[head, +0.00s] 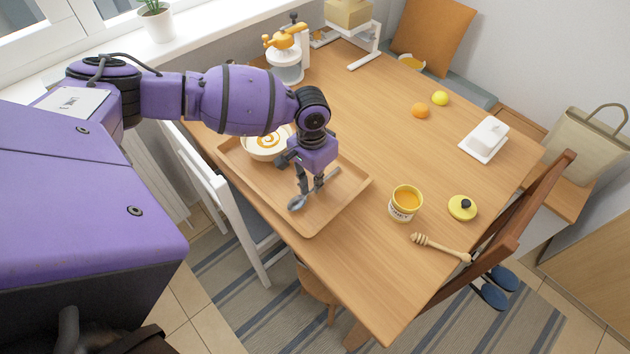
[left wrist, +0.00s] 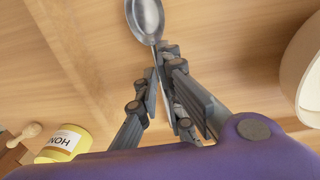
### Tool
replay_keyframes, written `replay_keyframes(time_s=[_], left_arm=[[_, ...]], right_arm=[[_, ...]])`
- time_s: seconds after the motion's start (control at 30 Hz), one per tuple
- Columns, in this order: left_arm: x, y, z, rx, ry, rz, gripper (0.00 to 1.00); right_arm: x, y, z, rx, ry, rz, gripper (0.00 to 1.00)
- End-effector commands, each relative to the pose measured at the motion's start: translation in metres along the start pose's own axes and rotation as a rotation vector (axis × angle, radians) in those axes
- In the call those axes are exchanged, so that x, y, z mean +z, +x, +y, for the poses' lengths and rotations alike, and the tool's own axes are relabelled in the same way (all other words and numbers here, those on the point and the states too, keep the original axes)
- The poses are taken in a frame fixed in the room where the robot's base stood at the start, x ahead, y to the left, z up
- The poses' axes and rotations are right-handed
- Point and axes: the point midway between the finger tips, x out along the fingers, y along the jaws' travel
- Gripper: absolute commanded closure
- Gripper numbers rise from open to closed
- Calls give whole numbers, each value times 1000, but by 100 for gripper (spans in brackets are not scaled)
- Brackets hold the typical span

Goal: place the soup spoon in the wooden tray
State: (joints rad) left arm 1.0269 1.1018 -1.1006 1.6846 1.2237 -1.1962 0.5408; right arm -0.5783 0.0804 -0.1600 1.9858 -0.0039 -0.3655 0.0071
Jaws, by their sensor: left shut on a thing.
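The soup spoon (head: 298,202) is grey metal and shows over the wooden tray (head: 316,229) in the head view. My left gripper (head: 311,188) is shut on its handle, with the bowl of the spoon sticking out to the lower left. In the left wrist view the spoon (left wrist: 146,18) points up the picture from between the fingers of my left gripper (left wrist: 162,85). I cannot tell whether the spoon touches the tray floor. My right gripper is not in view.
A soup bowl (head: 262,151) stands in the tray's far left part, partly behind my arm. A honey jar (head: 404,204), its lid (head: 462,208) and a honey dipper (head: 440,248) lie right of the tray. A butter dish (head: 485,139), orange (head: 420,110) and lemon (head: 439,98) stand farther back.

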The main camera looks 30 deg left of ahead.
Motion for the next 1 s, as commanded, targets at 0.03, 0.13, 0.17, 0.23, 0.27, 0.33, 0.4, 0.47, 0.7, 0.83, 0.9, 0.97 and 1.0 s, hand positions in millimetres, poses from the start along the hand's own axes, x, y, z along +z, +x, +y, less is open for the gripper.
replay_keyframes(time_s=[0.03,0.13,0.17,0.23,0.27,0.33,0.4,0.47,0.7,0.83,0.9,0.97,1.0], left_arm=[[0,0,0,0,0,0,100],[0,2,0,1,0,-1,100],[0,3,0,1,-1,-1,100],[0,3,0,1,0,0,88],[0,3,0,1,0,0,84],[0,3,0,0,0,0,75],[0,3,0,0,0,0,74],[0,3,0,0,0,0,74],[0,-1,0,-1,0,1,74],[-1,-18,0,0,0,3,74],[-1,-32,0,0,0,5,74],[-1,-46,-1,-2,0,5,74],[-2,-56,0,-1,1,6,74]], right_arm=[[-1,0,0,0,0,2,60],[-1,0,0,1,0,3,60],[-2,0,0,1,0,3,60],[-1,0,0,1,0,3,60],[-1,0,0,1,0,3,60],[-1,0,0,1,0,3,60],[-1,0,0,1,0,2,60],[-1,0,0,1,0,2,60],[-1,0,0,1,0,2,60],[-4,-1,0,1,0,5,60],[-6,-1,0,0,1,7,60],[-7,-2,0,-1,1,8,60],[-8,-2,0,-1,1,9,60]])
